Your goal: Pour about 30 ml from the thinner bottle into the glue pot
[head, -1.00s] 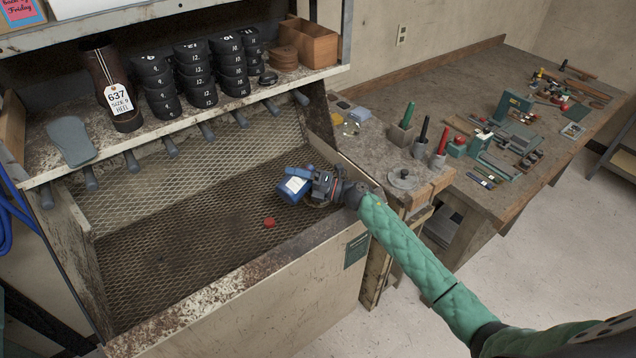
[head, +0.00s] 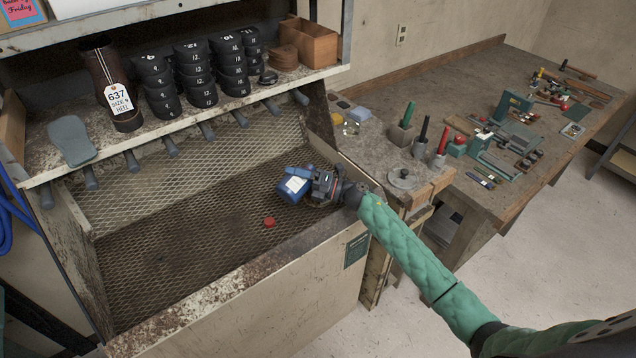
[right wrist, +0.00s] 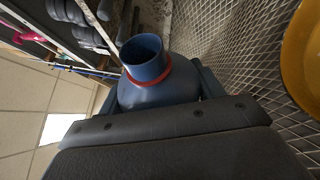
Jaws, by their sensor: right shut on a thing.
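My right gripper (head: 312,184) is shut on the blue thinner bottle (head: 291,189), which has a white label and is held tilted above the mesh floor of the bench. In the right wrist view the bottle (right wrist: 160,88) shows an uncapped round mouth and a red ring around its neck. No liquid stream shows. An amber round thing (right wrist: 303,55), perhaps the glue pot, is partly in view at the right edge of the wrist view, apart from the bottle's mouth. In the head view the gripper hides most of what lies beneath it. My left gripper is out of view.
A red cap (head: 269,222) lies on the mesh floor (head: 180,245). The bench's front wall (head: 240,300) and the shelf (head: 210,120) with black soles bound the space. A side table (head: 400,178) with tools stands right. The mesh's left part is clear.

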